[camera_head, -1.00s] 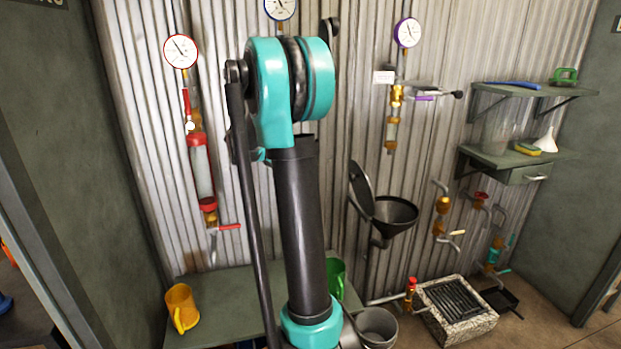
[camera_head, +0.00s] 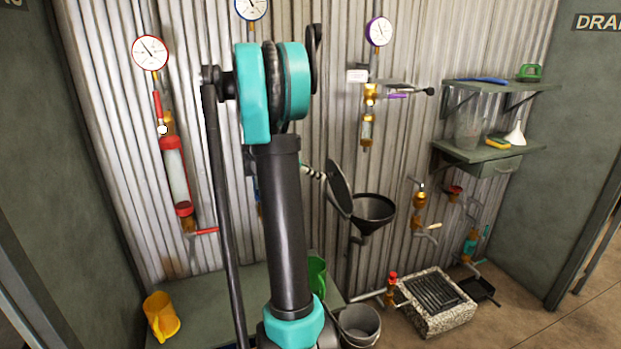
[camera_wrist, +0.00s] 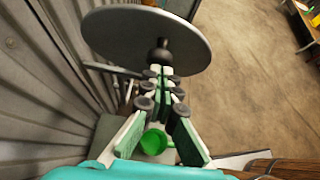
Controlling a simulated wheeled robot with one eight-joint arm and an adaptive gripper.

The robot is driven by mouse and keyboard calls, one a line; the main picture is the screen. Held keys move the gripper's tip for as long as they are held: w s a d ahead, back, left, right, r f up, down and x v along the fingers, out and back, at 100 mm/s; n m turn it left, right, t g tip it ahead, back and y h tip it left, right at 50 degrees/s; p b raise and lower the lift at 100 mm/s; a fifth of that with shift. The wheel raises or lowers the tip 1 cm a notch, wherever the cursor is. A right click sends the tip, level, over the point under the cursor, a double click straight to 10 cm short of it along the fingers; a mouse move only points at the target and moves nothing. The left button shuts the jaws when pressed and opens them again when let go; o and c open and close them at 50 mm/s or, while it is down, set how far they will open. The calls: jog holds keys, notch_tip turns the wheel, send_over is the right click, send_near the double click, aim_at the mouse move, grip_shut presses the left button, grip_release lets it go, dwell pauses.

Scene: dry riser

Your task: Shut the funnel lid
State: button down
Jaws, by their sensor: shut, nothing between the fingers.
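The black funnel (camera_head: 374,212) is fixed at the corrugated wall, and its mouth is open. Its round dark lid (camera_head: 340,188) stands steeply tilted at the funnel's left edge. In the wrist view the lid (camera_wrist: 140,32) is a grey disc with a dark knob (camera_wrist: 160,52) in front of my fingertips. My gripper (camera_wrist: 161,74) is shut and empty, with its tips close to the knob; I cannot tell whether they touch. In the head view my gripper (camera_head: 316,173) shows just left of the lid, partly hidden by my arm.
A grey bucket (camera_head: 359,325) and a stone drain box (camera_head: 434,302) are below the funnel. Valves and pipes line the wall to the right.

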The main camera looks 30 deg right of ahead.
jog(key=shift+d, duration=0.15)
jog(key=s+d+t+y, duration=0.1)
jog(key=s+d+y, duration=0.2)
jog(key=d, duration=0.9)
jog(key=s+d+t+y, duration=0.1)
jog(key=s+d+y, duration=0.2)
jog(key=d+y, duration=0.4)
jog(key=shift+d+f, duration=0.2)
jog(key=shift+d, duration=2.35)
notch_tip(320, 180, up, 8)
jog(key=shift+a+f, duration=0.25)
jog(key=shift+a, duration=0.05)
